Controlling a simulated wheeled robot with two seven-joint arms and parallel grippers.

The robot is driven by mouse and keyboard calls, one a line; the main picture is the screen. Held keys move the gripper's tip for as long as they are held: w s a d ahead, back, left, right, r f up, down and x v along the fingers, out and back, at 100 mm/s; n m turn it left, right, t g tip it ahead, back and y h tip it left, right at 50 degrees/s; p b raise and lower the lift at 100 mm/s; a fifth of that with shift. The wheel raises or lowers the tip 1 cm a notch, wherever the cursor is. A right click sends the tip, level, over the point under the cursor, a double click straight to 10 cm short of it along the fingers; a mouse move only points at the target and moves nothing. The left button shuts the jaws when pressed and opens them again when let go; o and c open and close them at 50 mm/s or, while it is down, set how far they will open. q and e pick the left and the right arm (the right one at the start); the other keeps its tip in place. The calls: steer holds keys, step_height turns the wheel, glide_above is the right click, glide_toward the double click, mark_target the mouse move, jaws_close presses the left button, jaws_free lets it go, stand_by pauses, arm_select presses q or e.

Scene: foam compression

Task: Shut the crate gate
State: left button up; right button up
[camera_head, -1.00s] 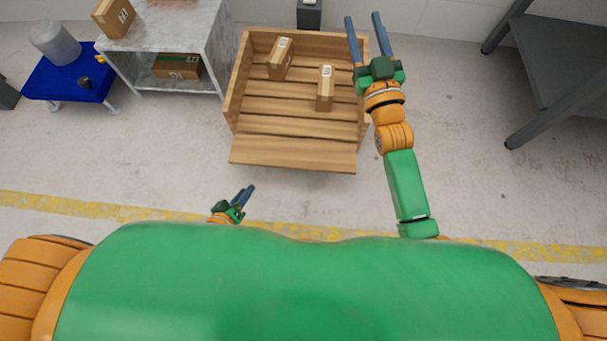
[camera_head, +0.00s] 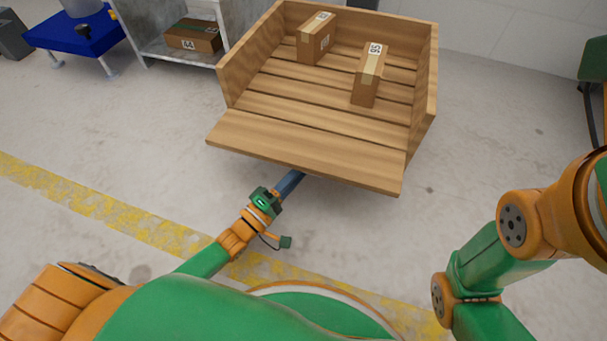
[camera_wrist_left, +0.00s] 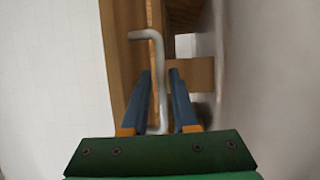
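The wooden crate (camera_head: 428,85) stands on the floor, open toward me. Its gate (camera_head: 300,148) is a plank panel folded down and outward at the front. My left gripper (camera_head: 291,182) is at the gate's front edge, with its fingertips partly hidden beneath it. In the left wrist view, its two blue fingers (camera_wrist_left: 160,90) are apart. A bent grey metal bar (camera_wrist_left: 158,60) shows between them, with small gaps on both sides. Wood of the crate or gate (camera_wrist_left: 122,60) lies beyond. My right gripper is outside the head view; only its arm shows at the right.
Two cardboard boxes (camera_head: 316,38) (camera_head: 370,75) stand inside the crate. A grey shelf (camera_head: 165,50) with a box (camera_head: 193,36) stands at the left, with a blue cart (camera_head: 75,35) beyond it. The floor right of the crate is clear.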

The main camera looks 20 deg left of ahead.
arm_select(q)
steer(key=shift+w+d, duration=0.25)
steer(key=shift+w, duration=0.3)
jaws_close()
stand_by(1.0)
